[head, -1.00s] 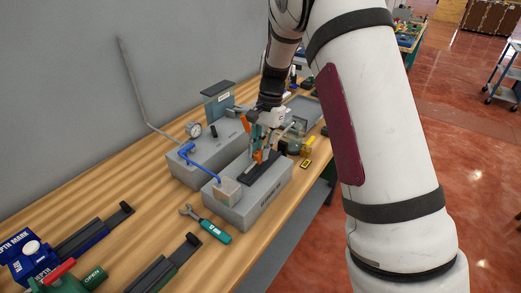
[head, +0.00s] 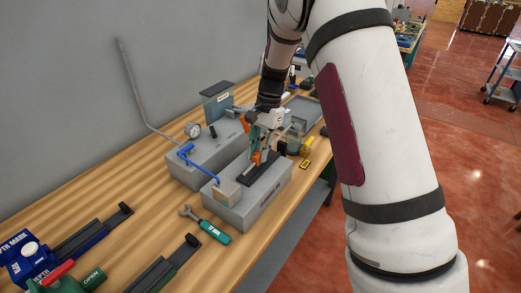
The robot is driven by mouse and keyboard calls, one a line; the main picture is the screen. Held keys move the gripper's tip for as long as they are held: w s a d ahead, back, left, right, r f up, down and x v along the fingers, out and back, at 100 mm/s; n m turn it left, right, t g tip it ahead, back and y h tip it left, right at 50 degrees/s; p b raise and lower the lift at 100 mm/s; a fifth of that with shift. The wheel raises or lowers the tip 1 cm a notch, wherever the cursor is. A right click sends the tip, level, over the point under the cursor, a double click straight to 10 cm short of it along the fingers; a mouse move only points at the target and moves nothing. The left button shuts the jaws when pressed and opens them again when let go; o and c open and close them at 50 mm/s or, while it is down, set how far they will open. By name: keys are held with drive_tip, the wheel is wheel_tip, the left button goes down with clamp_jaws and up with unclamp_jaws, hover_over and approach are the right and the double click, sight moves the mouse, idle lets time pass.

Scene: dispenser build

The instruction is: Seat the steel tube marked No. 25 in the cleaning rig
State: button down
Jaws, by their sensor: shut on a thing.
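My gripper (head: 260,146) points down over the front grey box (head: 262,203), close above the dark plate (head: 262,174) on its top. Its fingers show orange and teal parts. It is shut on a thin thing that I take to be the steel tube, but the fingers hide most of it and no No. 25 mark can be read. I cannot tell whether the tube touches the plate. The front box carries a small pale block (head: 227,191) at its near end. Behind it stands a second grey box (head: 205,161) with a blue bent handle (head: 184,152) and a round gauge (head: 192,130). Which box is the cleaning rig is unclear.
A teal-handled wrench (head: 213,230) lies on the wooden bench (head: 150,196) before the front box. Dark rail fixtures (head: 80,240) stand at the lower left. A small yellow-and-black item (head: 305,164) lies right of the box. A bent grey pipe (head: 136,92) rises along the wall.

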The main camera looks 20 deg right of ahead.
sight(254, 163)
drive_tip(key=shift+s+a+p, duration=0.55)
drive_tip(key=shift+s+a, duration=0.25)
drive_tip(key=shift+a, duration=0.35)
drive_tip(key=c, duration=1.1)
unclamp_jaws()
drive_tip(key=shift+r+p, duration=0.5)
drive_tip(key=shift+r, duration=3)
